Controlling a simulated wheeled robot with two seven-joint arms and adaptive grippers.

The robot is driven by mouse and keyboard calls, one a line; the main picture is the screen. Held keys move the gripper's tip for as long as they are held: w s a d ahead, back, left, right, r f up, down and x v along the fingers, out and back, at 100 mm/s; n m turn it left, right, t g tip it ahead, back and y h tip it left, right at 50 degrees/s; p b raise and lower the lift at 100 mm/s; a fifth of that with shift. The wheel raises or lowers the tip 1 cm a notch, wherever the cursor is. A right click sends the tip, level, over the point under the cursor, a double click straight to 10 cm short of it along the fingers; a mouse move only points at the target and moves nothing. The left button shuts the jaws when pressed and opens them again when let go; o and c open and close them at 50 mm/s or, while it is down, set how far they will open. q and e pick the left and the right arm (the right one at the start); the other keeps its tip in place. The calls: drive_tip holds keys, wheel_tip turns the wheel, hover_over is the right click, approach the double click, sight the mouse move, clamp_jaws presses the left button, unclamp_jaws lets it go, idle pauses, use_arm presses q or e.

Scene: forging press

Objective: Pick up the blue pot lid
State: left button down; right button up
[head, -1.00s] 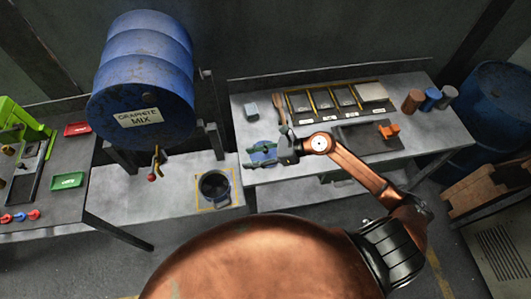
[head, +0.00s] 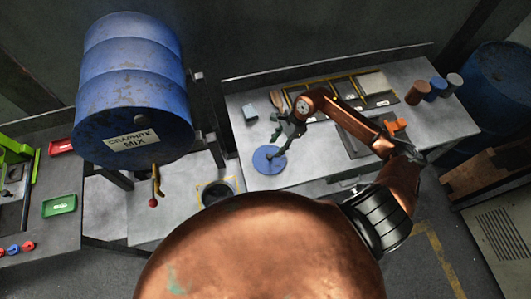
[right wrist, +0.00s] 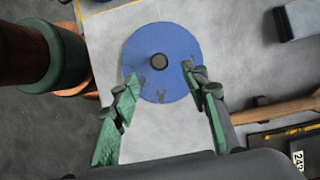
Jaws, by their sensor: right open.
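The blue pot lid (head: 269,160) lies flat on the grey workbench near its left front corner. In the right wrist view it is a round blue disc (right wrist: 180,75) with scuffed paint and a dark round knob (right wrist: 160,61) in the middle. My right gripper (head: 282,146) is open and empty, reaching down at the lid's far side. In the right wrist view its green fingers (right wrist: 160,84) are spread, with their tips over or beside the lid's near edge and the knob beyond them. My left gripper is out of view.
A small grey-blue block (head: 250,112) and a wooden-handled tool (head: 277,101) lie behind the lid. Several cans (head: 418,92) stand at the bench's right end. A blue graphite drum (head: 135,90) hangs to the left. A dark pot (head: 216,192) stands below it.

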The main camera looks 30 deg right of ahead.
sight(270, 156)
drive_tip(key=x, duration=0.1)
drive_tip(key=p+x, duration=0.1)
drive_tip(key=x, duration=0.1)
drive_tip(key=shift+s+a+f, duration=0.15)
drive_tip(key=shift+s, duration=0.1)
drive_tip(key=x, duration=0.1)
drive_tip(key=p+x, duration=0.1)
drive_tip(key=shift+w+f, duration=0.25)
drive_tip(key=shift+a+f, duration=0.2)
drive_tip(key=shift+f, duration=0.35)
drive_tip(key=c, duration=0.7)
clamp_jaws()
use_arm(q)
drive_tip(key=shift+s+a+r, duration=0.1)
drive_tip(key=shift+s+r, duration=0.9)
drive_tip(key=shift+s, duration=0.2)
